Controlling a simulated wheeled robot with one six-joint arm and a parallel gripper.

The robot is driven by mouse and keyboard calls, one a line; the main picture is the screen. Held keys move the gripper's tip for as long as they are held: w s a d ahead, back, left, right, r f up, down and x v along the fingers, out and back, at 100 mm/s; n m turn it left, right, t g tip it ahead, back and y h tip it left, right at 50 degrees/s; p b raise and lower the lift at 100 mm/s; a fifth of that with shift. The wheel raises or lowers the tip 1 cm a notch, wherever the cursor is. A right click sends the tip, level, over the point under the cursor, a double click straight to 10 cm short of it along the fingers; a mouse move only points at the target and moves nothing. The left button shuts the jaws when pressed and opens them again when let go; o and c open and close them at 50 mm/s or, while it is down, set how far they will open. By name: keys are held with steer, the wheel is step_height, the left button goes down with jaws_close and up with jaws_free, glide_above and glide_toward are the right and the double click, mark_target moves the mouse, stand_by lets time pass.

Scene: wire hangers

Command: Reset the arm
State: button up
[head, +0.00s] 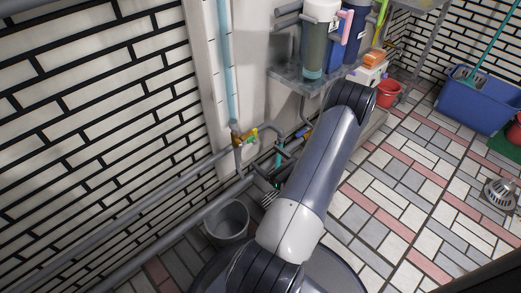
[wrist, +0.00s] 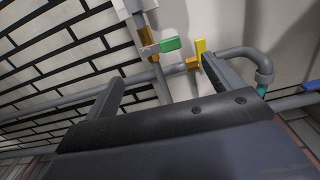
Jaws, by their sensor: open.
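My gripper (wrist: 163,70) shows in the wrist view with its two dark fingers spread wide apart and nothing between them. Beyond the fingers are a pipe with a brass fitting and a green valve handle (wrist: 171,44), and a yellow handle (wrist: 200,47) close to the right fingertip. I cannot tell whether that finger touches it. In the head view my arm reaches from the bottom centre up toward the wall shelf, and I cannot make out the gripper there. No wire hangers are seen in either view.
Grey pipes (head: 150,213) run along the brick wall at left. A grey bucket (head: 227,221) stands on the floor beside my base. A metal shelf (head: 290,75) holds bottles. A blue tub (head: 478,103), a red bucket (head: 388,92) and a drain (head: 500,193) are right. Tiled floor between is clear.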

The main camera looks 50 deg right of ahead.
mark_target(247, 141)
steer(key=shift+s+a, duration=0.1)
steer(key=shift+s, duration=0.5)
steer(key=shift+w, duration=0.15)
steer(key=w+b, duration=0.1)
steer(key=w, duration=0.2)
steer(key=w+b, duration=0.1)
steer(key=w, duration=0.3)
steer(key=w+d+b, duration=0.1)
steer(key=w, duration=0.2)
steer(key=shift+w, duration=0.35)
steer(key=shift+s+d+r+n, duration=0.1)
steer(key=shift+n, duration=0.3)
